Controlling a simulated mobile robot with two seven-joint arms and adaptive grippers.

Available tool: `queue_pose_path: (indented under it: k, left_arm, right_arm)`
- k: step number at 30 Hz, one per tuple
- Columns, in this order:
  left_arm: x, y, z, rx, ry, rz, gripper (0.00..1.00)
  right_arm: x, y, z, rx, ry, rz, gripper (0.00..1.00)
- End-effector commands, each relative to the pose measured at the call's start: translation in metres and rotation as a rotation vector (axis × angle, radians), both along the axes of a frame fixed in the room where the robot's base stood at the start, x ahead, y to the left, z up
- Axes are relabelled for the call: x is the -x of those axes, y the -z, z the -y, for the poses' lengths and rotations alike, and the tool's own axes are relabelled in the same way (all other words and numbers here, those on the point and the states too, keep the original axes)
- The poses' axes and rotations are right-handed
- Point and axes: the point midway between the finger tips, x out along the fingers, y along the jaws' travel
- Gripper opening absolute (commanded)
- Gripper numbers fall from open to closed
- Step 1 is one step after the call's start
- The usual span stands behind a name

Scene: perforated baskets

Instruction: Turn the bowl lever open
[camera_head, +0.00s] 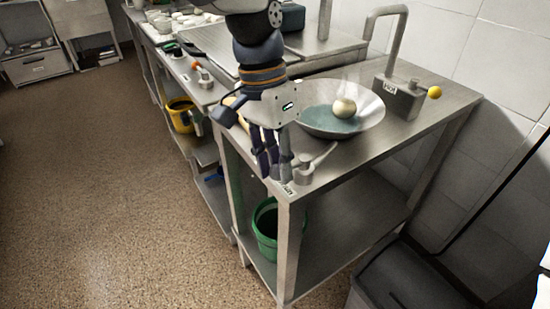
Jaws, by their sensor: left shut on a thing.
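The bowl (371,122) is a wide metal basin set in the steel counter, with bluish water and a pale round ball (344,107) in it. The bowl lever (322,156) is a small grey metal lever at the front corner of the counter, its bar slanting up to the right. My left gripper (274,165) reaches down from the top, its dark fingers pointing down at the lever's left side. It is shut on what appears to be part of the lever; the exact contact is partly hidden by the fingers. My right gripper is out of view.
A green bucket (265,228) is on the lower shelf and a yellow bucket (181,116) farther left. A dark bin (410,280) stands at front right. Floor at left is clear.

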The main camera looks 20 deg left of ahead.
Motion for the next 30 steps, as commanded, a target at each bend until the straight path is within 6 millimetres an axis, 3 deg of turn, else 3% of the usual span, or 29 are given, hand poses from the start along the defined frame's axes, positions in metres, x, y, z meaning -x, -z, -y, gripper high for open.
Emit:
queue_pose_path:
  k: [18, 19, 21, 30]
  left_arm:
    - [0.0014, 0.0004, 0.0021, 0.001, -0.039, 0.0, 0.0]
    - [0.0014, 0.0004, 0.0021, 0.001, -0.039, -0.001, 0.26]
    - [0.0014, 0.0004, 0.0022, 0.001, -0.039, -0.001, 0.42]
    - [0.0011, -0.0006, 0.0017, 0.0, -0.038, 0.001, 0.44]
  right_arm:
    - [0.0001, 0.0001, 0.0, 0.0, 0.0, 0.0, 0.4]
    - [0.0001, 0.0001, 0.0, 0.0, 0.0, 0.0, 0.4]
    - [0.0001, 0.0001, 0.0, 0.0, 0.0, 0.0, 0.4]
    - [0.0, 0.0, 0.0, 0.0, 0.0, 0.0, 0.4]
